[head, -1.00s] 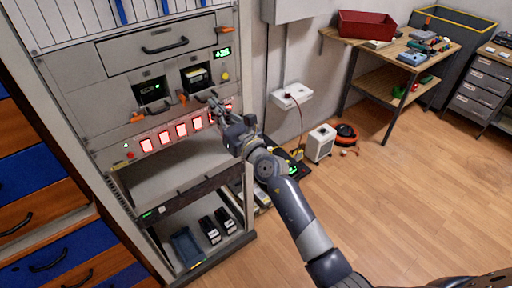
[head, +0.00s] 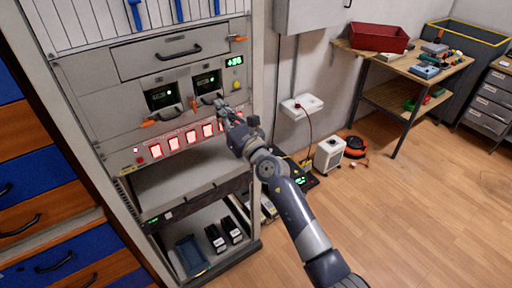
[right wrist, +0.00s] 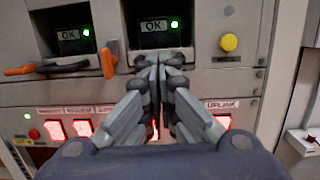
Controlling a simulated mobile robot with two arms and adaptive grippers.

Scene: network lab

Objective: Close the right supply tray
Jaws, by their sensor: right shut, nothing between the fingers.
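The right supply tray (head: 207,81) sits in the rack, its front about level with the left tray (head: 161,96). In the right wrist view the right tray's window (right wrist: 159,27) reads OK beside a green light. My right gripper (head: 221,104) is shut and empty, with its fingertips (right wrist: 160,62) at the lower edge of the right tray's front. I cannot tell whether they touch it. The fingers hide the middle of that lower edge. An orange lever (right wrist: 109,60) stands upright between the trays. My left gripper is not in view.
A row of red-lit switches (head: 190,136) runs below the trays. A yellow button (right wrist: 229,42) is right of the right tray. An open shelf (head: 185,182) lies lower in the rack. A workbench (head: 420,72) stands at the right; the floor before it is clear.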

